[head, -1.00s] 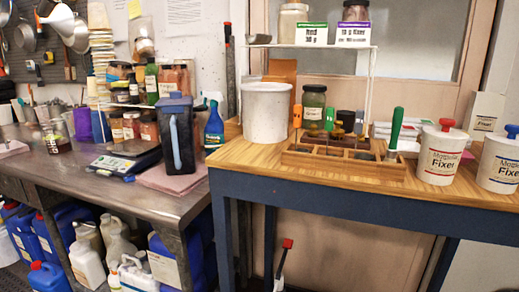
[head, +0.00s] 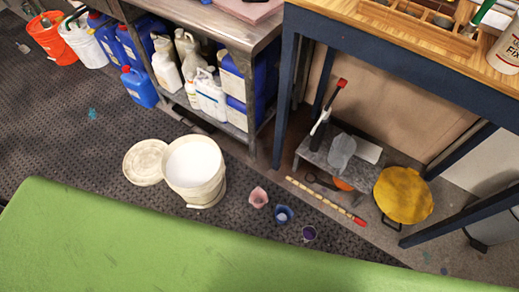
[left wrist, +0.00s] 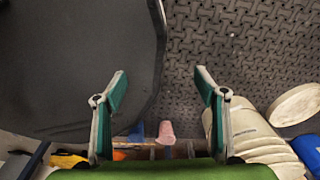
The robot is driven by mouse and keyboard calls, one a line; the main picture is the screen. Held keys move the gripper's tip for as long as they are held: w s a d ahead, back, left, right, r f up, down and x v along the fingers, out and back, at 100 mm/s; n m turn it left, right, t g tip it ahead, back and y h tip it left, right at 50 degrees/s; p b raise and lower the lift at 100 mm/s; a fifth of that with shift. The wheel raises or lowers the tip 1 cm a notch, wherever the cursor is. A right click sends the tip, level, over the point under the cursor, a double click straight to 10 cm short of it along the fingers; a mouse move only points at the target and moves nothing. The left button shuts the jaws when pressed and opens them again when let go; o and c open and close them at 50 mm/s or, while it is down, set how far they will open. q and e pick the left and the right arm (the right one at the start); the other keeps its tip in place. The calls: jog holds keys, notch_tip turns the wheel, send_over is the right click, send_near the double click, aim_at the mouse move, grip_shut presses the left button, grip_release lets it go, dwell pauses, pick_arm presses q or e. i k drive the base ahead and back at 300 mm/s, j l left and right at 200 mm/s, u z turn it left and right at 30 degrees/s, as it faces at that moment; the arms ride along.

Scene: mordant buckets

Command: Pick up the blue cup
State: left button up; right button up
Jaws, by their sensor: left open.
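The small blue cup (head: 284,215) stands on the dark textured floor in the head view, between a pink cup (head: 258,197) and a purple cup (head: 309,233). My left gripper (left wrist: 160,74) is open and empty in the left wrist view. The blue cup (left wrist: 137,132) shows low in that view, partly hidden, next to the pink cup (left wrist: 166,131). Both lie beyond the gripper, apart from its fingers. Neither gripper shows in the head view.
A white bucket (head: 194,172) and its lid (head: 145,162) stand left of the cups. A striped stick (head: 325,201), a low grey stool (head: 342,158) and a yellow round thing (head: 403,195) lie behind and right. A blue-framed table (head: 420,65) stands above.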

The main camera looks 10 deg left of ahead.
aim_at(283, 213)
jog(key=k+j+u, duration=0.15)
jog(key=k, duration=0.2)
jog(key=k+u, duration=0.1)
jog(key=k, duration=0.95)
